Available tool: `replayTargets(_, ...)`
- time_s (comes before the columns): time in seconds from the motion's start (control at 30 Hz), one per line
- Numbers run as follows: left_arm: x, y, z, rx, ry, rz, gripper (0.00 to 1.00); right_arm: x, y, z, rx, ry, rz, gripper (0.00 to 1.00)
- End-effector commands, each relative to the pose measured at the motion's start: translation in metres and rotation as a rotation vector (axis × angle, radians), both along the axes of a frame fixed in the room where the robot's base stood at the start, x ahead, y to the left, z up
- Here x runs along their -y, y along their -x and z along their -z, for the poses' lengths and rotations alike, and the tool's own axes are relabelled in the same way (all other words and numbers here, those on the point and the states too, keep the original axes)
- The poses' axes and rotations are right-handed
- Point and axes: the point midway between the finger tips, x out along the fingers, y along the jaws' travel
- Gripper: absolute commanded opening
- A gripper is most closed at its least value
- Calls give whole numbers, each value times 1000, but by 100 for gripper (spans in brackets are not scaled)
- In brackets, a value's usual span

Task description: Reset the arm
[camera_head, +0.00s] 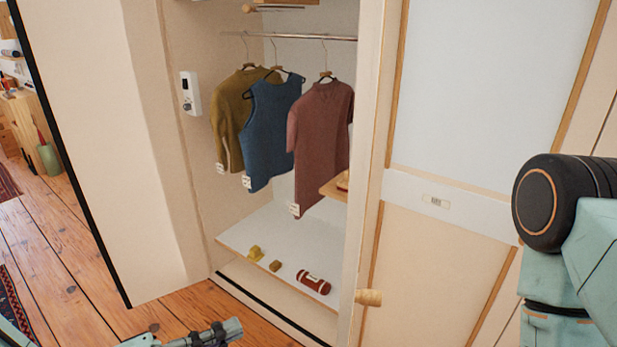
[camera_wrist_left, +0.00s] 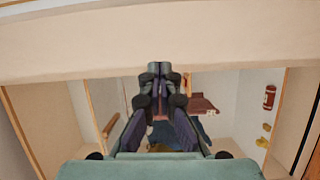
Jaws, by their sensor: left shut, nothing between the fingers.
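My left gripper (camera_head: 232,328) shows at the bottom of the head view, low over the wooden floor in front of the open wardrobe. Its fingers are together with nothing between them. In the left wrist view the closed fingertips (camera_wrist_left: 159,68) are at the middle, seen against a pale beam-like panel. A part of my right arm stands at the right edge of the head view; its gripper is out of the picture.
Clothes hang on the wardrobe rail (camera_head: 300,37): an olive top (camera_head: 232,105), a blue vest (camera_head: 268,130) and a red shirt (camera_head: 320,140). A red roll (camera_head: 313,282) and small yellow items lie on the white wardrobe floor (camera_head: 290,250). A wooden knob (camera_head: 368,297) sticks out at the door edge.

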Motion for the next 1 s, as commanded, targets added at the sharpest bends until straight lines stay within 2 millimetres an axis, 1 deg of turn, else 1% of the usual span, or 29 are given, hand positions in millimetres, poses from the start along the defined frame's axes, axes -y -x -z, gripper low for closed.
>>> replayTargets(0.07,-3,-4,9,28,-73,-21,0,0,0,0,0,0,0,40)
replayTargets(0.17,-15,-14,31,29,-218,-90,0,0,0,0,0,0,0,40)
replayTargets(0.23,-21,-18,51,8,-329,-118,0,0,0,1,0,0,0,40)
replayTargets(0.27,-23,-19,62,-6,-377,-123,0,0,0,4,0,0,0,40)
replayTargets(0.33,-29,-16,92,-46,-497,-124,0,0,0,11,0,0,0,40)
replayTargets(0.43,-36,-4,139,-118,-670,-96,0,0,0,24,0,0,0,40)
replayTargets(0.47,-38,2,154,-142,-720,-81,0,0,0,29,0,0,0,40)
replayTargets(0.5,-41,9,173,-174,-789,-59,0,0,0,36,0,0,0,40)
replayTargets(0.57,-47,24,202,-226,-886,-18,0,0,0,47,0,0,0,40)
replayTargets(0.6,-50,35,221,-260,-951,14,0,0,0,54,0,0,0,40)
replayTargets(0.67,-56,53,249,-316,-1043,68,0,0,0,66,0,0,0,40)
replayTargets(0.7,-60,67,266,-352,-1105,106,0,0,0,75,0,0,0,40)
replayTargets(0.8,-70,101,307,-443,-1240,202,0,0,0,97,0,0,0,40)
replayTargets(0.9,-79,132,339,-521,-1344,283,0,0,0,118,0,0,0,40)
replayTargets(1.0,-83,155,365,-575,-1414,337,0,0,0,137,0,0,0,40)
